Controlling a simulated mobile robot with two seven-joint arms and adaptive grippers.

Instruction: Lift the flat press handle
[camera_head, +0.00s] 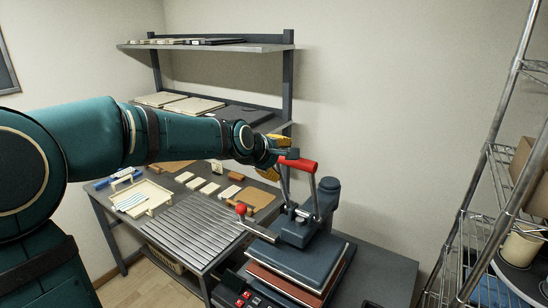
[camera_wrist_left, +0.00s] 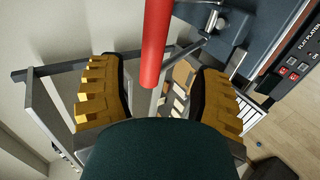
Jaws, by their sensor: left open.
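The flat press (camera_head: 328,195) stands on the right of the bench, with dark stacked plates (camera_head: 305,258) at its front. Its red handle bar (camera_head: 297,163) sits on top of two upright metal arms. My left gripper (camera_head: 277,155) comes in from the left at the handle's left end, its yellow fingers open. In the left wrist view the red handle (camera_wrist_left: 157,40) runs between the two open fingers of the gripper (camera_wrist_left: 158,72), with gaps on both sides and no visible grip. Whether the palm touches the bar is hidden. My right gripper is out of view.
A lever with a red ball knob (camera_head: 241,209) sticks out left of the press. A slatted metal surface (camera_head: 190,232), a cream tray (camera_head: 140,198) and small blocks lie on the bench. A shelf unit (camera_head: 215,46) stands behind. A wire rack (camera_head: 478,200) stands at right.

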